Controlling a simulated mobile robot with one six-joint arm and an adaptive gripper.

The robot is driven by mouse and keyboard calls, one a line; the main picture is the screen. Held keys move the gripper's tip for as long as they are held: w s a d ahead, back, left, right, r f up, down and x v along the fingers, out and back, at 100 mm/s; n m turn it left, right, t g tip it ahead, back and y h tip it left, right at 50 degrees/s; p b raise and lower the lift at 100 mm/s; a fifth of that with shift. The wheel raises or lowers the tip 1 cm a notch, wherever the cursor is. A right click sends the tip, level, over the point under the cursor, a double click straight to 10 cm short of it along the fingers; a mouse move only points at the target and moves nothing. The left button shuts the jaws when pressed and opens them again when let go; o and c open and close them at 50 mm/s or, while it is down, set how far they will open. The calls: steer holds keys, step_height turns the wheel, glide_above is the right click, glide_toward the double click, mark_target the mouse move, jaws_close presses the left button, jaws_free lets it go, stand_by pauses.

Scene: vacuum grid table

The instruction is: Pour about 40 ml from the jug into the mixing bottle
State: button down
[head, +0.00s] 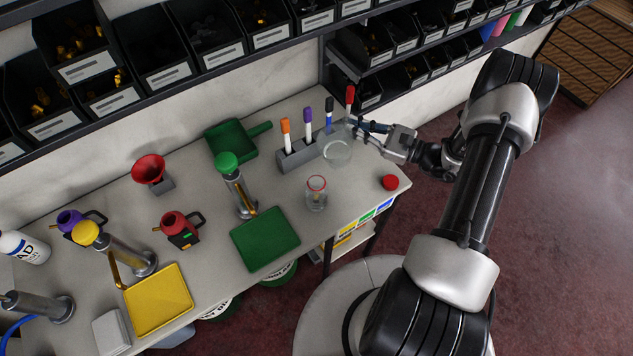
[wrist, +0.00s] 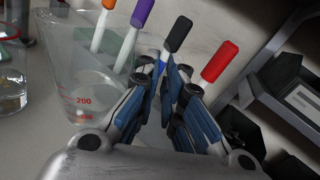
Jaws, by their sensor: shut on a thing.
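The clear jug (head: 338,153) is at the right part of the table, beside the marker holder. In the wrist view the jug (wrist: 85,85) fills the left, with red graduation marks including 200. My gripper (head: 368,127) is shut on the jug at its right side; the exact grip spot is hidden. In the wrist view the blue-padded fingers (wrist: 168,85) lie against the jug's right side. I cannot tell whether the jug is off the table. The mixing bottle (head: 316,197), clear glass with a red ring at its neck, stands in front of the jug; a similar clear vessel (wrist: 10,80) shows at the wrist view's left edge.
A grey holder (head: 297,158) with several markers stands left of the jug. A red cap (head: 390,182) lies near the right table edge. A green tray (head: 265,239), green-capped dispenser (head: 236,188) and green dustpan (head: 232,143) are to the left. Bins line the wall.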

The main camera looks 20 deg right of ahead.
mark_target(339, 145)
steer(key=shift+w+d+f+m+b, duration=0.2)
steer(key=shift+f+m+b, duration=0.2)
steer(key=shift+f+m, duration=0.2)
steer(key=shift+w+d+f+m+b, duration=0.25)
steer(key=shift+f+m+b, duration=0.15)
steer(key=shift+f, duration=0.25)
steer(key=shift+w+d+f+m+b, duration=0.2)
steer(key=shift+f+m+b, duration=0.15)
steer(key=shift+f+m, duration=0.3)
